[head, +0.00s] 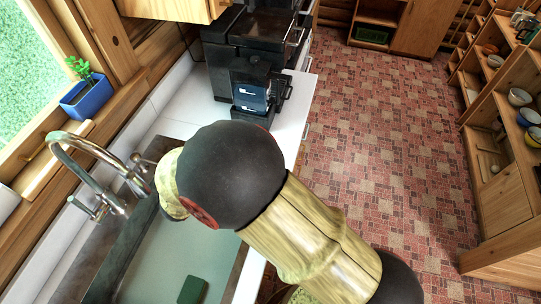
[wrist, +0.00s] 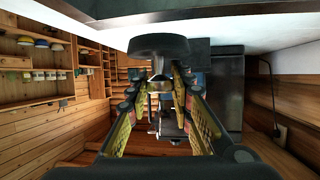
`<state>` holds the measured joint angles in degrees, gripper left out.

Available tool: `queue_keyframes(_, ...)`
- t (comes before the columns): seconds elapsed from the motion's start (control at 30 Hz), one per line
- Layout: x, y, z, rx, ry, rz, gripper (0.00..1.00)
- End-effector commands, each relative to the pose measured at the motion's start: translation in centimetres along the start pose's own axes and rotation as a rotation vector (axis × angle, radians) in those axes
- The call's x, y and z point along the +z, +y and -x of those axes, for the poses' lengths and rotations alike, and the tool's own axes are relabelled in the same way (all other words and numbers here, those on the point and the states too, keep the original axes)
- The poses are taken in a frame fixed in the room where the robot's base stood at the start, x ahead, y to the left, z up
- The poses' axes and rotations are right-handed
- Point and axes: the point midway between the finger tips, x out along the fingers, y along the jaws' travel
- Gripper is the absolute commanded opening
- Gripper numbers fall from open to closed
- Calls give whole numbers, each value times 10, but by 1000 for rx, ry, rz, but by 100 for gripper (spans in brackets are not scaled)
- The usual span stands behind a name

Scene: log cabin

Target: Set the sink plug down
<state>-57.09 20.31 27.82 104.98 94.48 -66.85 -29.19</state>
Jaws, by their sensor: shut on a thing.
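The sink plug (wrist: 158,46), a dark round disc with a narrower stem, shows at the top middle of the wrist view. My gripper (wrist: 161,78) is shut on its stem, with yellow-padded fingers on either side. In the head view my arm reaches over the far end of the sink (head: 150,262), and its dark rounded joint hides the gripper and the plug. How far the plug is from any surface cannot be told.
A metal tap (head: 95,150) curves over the sink's left side. A dark green block (head: 192,290) lies in the basin. A coffee machine (head: 252,88) stands on the white counter (head: 190,112) beyond. A blue planter (head: 88,97) sits by the window. Open floor lies right.

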Motion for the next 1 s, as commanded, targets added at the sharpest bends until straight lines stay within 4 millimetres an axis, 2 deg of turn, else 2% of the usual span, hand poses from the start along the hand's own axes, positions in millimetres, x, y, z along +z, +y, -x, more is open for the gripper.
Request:
queue_keyframes(0.2,-48,31,-8,22,1,-16,0)
queue_keyframes(0.53,-98,89,-10,23,1,-15,0)
queue_keyframes(0.8,-116,139,-5,-12,2,2,0)
queue_keyframes(0.93,-112,158,1,-50,1,21,0)
queue_keyframes(1.0,-103,166,3,-79,-1,36,0)
